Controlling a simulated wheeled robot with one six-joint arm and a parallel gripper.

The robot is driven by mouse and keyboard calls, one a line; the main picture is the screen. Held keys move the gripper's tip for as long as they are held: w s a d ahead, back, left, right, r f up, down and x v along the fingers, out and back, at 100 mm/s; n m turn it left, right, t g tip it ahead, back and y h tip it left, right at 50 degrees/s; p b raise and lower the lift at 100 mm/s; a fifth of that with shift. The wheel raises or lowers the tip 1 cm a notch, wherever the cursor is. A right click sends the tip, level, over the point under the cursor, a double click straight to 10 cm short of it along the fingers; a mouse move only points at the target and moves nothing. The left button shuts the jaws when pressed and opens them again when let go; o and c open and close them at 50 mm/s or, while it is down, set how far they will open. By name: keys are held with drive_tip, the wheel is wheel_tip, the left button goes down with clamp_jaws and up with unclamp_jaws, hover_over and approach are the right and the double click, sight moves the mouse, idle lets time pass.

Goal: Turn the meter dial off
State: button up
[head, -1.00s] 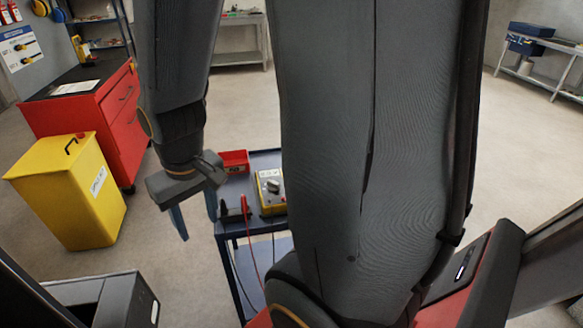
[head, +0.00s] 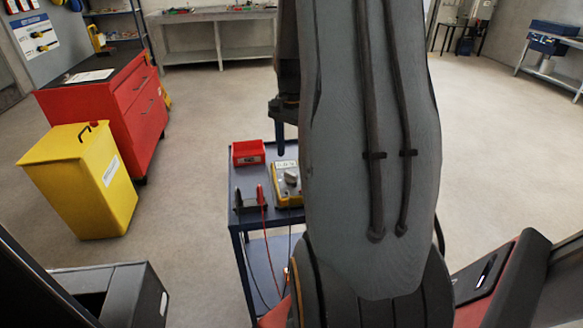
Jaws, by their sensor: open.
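The meter (head: 283,195), yellow with a grey face, lies on the blue cart (head: 268,227). Its grey dial (head: 292,176) shows at the edge of my arm, which hides the meter's right part. I cannot read the dial's setting. My gripper (head: 280,140) is partly hidden behind my arm. One finger shows pointing down, above the cart's far side, beyond the meter and apart from it. Nothing shows in the gripper.
A red bin (head: 248,153) sits at the cart's far left corner. A dark probe holder (head: 247,201) with a red probe and leads stands left of the meter. A yellow bin (head: 85,190) and red cabinet (head: 130,110) stand left. Open floor surrounds the cart.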

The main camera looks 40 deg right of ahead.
sight(292, 167)
drive_tip(key=shift+f+p, duration=0.5)
drive_tip(key=shift+f, duration=2.4)
drive_tip(key=c, duration=1.1)
